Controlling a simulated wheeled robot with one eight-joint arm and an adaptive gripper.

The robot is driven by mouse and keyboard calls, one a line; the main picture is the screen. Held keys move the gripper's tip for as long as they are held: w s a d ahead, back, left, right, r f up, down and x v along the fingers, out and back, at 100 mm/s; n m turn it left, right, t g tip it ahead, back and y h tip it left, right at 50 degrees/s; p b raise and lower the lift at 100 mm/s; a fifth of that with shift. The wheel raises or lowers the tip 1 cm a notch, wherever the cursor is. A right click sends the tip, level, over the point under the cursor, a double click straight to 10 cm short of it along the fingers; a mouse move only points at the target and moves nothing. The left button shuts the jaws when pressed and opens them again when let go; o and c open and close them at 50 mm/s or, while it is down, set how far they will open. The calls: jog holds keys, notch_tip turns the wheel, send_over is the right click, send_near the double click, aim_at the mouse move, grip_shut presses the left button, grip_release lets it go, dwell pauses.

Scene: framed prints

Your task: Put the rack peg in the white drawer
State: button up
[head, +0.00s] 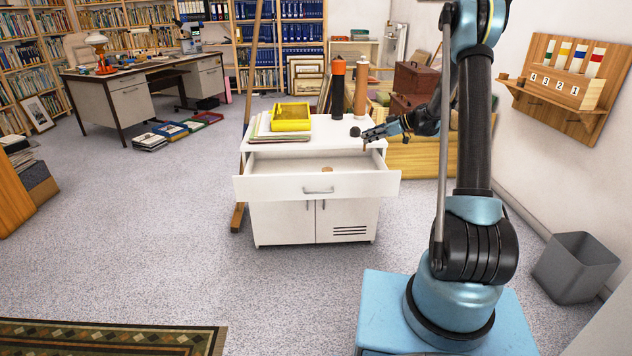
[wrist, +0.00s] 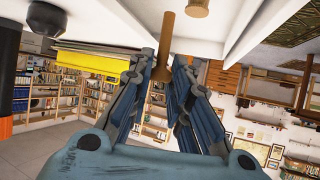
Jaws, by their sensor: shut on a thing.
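The white drawer (head: 275,188) is pulled open at the top of a white cabinet. My gripper (head: 368,137) is above the cabinet's right side, near the drawer's back right corner. It is shut on the rack peg, a slim brown wooden cylinder (wrist: 165,45) that shows between the fingers in the wrist view. In the head view the peg (head: 364,146) hangs down from the fingertips. A small brown round piece (head: 327,169) lies inside the drawer; a brown end also shows at the top of the wrist view (wrist: 196,8).
On the cabinet top stand a yellow tray (head: 290,118) on papers, a black-and-orange cylinder (head: 337,88), a brown bottle (head: 361,86) and a small dark round object (head: 355,131). A numbered wall rack (head: 565,88) hangs at right. Most of the drawer is free.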

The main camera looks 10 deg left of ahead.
jog(key=shift+s+a+f+n+g, duration=0.15)
jog(key=shift+a+f+n+g, duration=0.35)
jog(key=shift+f, duration=1.9)
jog(key=shift+s+a+f+n+g, duration=0.1)
jog(key=shift+a+f+n+g, duration=0.35)
jog(key=shift+f, duration=1.9)
jog(key=shift+s+a+f+n+g, duration=0.2)
jog(key=shift+a+f, duration=0.45)
jog(key=shift+f, duration=1.75)
jog(key=shift+f, duration=0.1)
jog(key=o, duration=0.9)
jog(key=shift+c, duration=0.2)
